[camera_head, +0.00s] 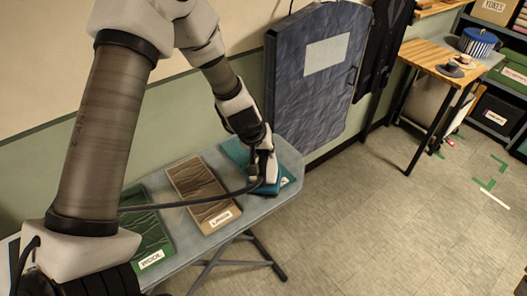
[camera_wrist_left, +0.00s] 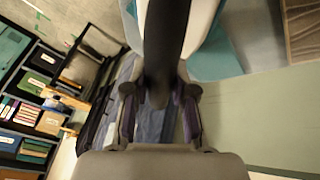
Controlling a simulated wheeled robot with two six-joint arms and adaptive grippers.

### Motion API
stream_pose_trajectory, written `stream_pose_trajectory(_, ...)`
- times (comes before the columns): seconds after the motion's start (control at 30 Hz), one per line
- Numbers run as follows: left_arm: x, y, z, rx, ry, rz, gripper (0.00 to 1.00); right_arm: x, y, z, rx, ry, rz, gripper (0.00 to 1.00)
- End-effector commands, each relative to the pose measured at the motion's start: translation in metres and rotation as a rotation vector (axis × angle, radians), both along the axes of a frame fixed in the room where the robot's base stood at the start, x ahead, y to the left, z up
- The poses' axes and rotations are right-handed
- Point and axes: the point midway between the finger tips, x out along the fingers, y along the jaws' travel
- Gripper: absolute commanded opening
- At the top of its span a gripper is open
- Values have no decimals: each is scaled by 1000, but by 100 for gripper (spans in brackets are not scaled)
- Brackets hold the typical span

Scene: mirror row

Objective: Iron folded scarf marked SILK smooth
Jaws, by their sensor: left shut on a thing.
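A teal folded scarf (camera_head: 233,150) lies at the right end of the ironing board (camera_head: 285,153). Its label is mostly covered, so I cannot read it. My left gripper (camera_head: 264,172) is shut on the handle of an iron (camera_head: 266,190), which is over the teal scarf's near right part and appears to rest on it. In the left wrist view, the fingers (camera_wrist_left: 160,100) close around the dark handle (camera_wrist_left: 166,40), with the iron's pale body beyond. A brown wrinkled scarf marked LINEN (camera_head: 197,185) and a green wrinkled scarf marked WOOL (camera_head: 146,225) lie farther left. My right gripper is not in view.
A dark cord (camera_head: 180,205) runs left from the iron across the scarves. A blue covered board (camera_head: 318,75) leans on the wall behind. A wooden table (camera_head: 440,62) and shelves (camera_head: 495,110) stand at the right. The floor (camera_head: 370,220) between is mostly clear.

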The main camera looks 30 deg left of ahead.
Motion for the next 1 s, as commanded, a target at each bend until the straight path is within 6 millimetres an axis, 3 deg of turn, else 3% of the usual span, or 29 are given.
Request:
stream_pose_trajectory(0.03, 1, 0, 10, 2, -4, -1, 0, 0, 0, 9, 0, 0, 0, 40)
stream_pose_trajectory(0.3, 2, -3, 27, 1, -4, -4, 0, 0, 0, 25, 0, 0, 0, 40)
stream_pose_trajectory(1.0, 3, -3, 28, 1, -4, -3, 0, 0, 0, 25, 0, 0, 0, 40)
